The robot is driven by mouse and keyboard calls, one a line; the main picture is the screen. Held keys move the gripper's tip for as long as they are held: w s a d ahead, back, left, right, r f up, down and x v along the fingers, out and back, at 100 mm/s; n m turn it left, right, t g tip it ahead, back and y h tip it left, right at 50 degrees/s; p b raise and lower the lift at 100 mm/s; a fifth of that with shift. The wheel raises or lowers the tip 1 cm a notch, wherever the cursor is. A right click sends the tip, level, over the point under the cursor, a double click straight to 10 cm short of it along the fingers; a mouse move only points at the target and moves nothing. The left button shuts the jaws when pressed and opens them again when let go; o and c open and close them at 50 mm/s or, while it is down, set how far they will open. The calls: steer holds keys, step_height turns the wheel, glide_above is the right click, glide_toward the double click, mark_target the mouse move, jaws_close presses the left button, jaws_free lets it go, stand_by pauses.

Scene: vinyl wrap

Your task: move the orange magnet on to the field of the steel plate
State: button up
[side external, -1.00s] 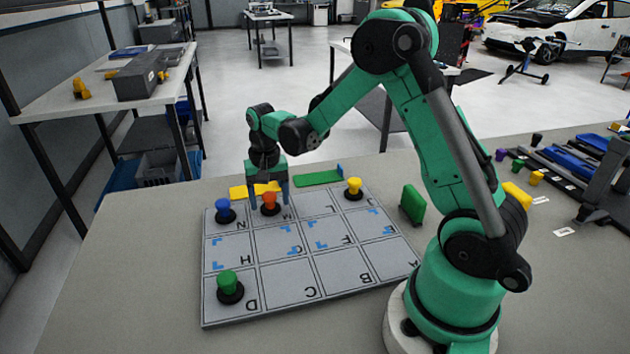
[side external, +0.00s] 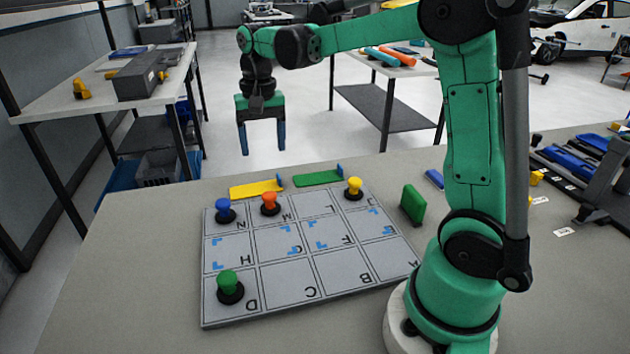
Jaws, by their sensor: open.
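The orange magnet (side external: 269,203) stands upright on the grey steel plate (side external: 286,281), in the back-row field lettered M. A blue magnet (side external: 223,210) stands in field N to its left. A yellow magnet (side external: 354,187) stands at the plate's back right corner. A green magnet (side external: 229,286) stands in field D at the front left. My gripper (side external: 262,152) is open and empty, fingers pointing down, raised well above the back edge of the plate. It is clear of every magnet.
A yellow squeegee-like tool (side external: 255,189) and a green one (side external: 318,178) lie behind the plate. A green block (side external: 412,204) stands right of it. Blue corner marks lie on several fields. Fields C and B are empty. More tools lie at the far right.

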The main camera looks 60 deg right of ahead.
steer(key=s+a+f+n+t, duration=0.1)
steer(key=s+a+n+t, duration=0.6)
steer(key=s+a+n, duration=0.1)
steer(key=shift+s+a+n, duration=0.4)
steer(key=shift+s+a, duration=0.15)
steer(key=shift+a, duration=0.4)
